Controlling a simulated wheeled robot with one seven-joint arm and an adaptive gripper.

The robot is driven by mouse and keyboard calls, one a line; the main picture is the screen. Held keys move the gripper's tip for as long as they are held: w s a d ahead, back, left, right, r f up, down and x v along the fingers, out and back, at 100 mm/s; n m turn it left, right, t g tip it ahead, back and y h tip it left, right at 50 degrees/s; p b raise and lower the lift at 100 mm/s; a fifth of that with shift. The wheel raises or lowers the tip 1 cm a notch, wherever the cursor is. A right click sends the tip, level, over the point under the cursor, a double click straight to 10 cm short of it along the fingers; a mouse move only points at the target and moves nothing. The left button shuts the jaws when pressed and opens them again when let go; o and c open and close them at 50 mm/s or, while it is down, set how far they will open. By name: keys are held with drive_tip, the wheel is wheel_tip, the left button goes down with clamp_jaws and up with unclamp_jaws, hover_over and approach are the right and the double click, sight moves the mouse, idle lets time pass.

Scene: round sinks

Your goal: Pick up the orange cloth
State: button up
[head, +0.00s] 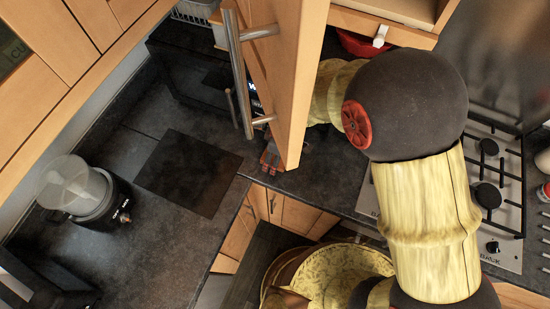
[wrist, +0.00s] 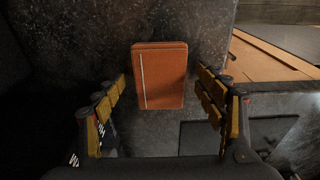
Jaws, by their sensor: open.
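The orange cloth (wrist: 160,76) shows in the wrist view as a folded, rounded rectangle with a thin pale stripe near its left edge. It lies on the dark speckled counter. My gripper (wrist: 162,82) is open, with one finger on each side of the cloth in the picture. Dark gaps show between the cloth and both fingers, and I cannot tell the height above it. In the head view the open cabinet door hides most of my gripper; a small reddish-orange patch shows at the door's lower edge, and I cannot tell whether it is cloth or gripper.
The open wooden cabinet door (head: 283,80) with its metal handle hangs close beside my arm. A gas hob (head: 505,195) is at the right. A blender-like appliance (head: 85,190) stands at the left on the counter. A dark flat panel (head: 188,172) lies near it.

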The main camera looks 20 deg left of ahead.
drive_tip(key=shift+f, duration=0.2)
drive_tip(key=shift+c, duration=1.2)
drive_tip(key=c, duration=0.9)
